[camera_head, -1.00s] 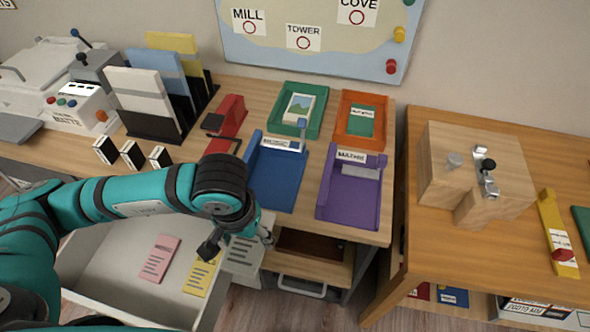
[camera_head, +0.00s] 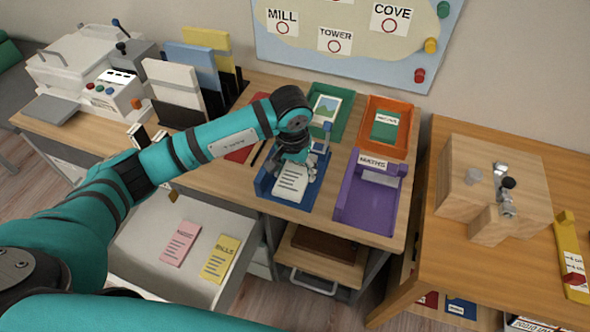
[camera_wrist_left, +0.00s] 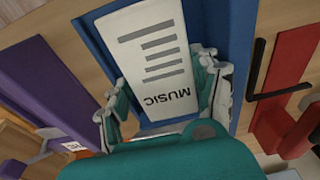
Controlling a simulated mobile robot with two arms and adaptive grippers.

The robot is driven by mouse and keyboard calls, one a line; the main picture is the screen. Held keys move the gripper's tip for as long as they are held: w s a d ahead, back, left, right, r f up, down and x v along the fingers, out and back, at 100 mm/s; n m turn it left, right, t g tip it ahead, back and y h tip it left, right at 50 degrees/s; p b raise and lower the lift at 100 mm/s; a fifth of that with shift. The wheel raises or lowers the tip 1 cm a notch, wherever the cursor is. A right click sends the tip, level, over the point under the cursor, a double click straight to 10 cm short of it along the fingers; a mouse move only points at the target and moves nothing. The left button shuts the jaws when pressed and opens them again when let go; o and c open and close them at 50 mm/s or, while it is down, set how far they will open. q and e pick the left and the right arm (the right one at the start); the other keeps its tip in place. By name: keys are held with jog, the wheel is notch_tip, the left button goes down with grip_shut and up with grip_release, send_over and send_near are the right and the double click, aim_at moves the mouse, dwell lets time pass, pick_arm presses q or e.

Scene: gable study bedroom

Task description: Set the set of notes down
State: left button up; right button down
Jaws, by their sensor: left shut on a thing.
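The set of notes (camera_head: 290,184) is a white sheet with grey lines. In the left wrist view its print reads MUSIC (camera_wrist_left: 152,50). My left gripper (camera_head: 294,160) is shut on its near end in the wrist view, with a finger at each side. The notes are over the blue tray (camera_head: 264,188), whose sides show past them in the wrist view (camera_wrist_left: 97,45). I cannot tell whether they touch the tray floor. The gripper hides the tray's back and label. My right gripper is not in view.
A purple tray (camera_head: 352,213) labelled MATHS stands right of the blue one. Green (camera_head: 345,128) and orange (camera_head: 372,148) trays stand behind. Red items (camera_head: 240,153) lie to the left. The open drawer (camera_head: 150,252) below holds pink (camera_head: 180,243) and yellow (camera_head: 220,258) notes.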

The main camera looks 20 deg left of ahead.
aim_at(292, 179)
pick_arm(q)
jog(key=shift+s+f, duration=0.15)
jog(key=shift+f, duration=0.25)
jog(key=shift+f, duration=0.15)
jog(key=o, duration=0.9)
jog(key=shift+o, duration=0.2)
jog(key=shift+r, duration=0.3)
notch_tip(292, 179, up, 12)
jog(key=s+b, duration=0.1)
jog(key=shift+s+f, duration=0.2)
jog(key=shift+s, duration=0.1)
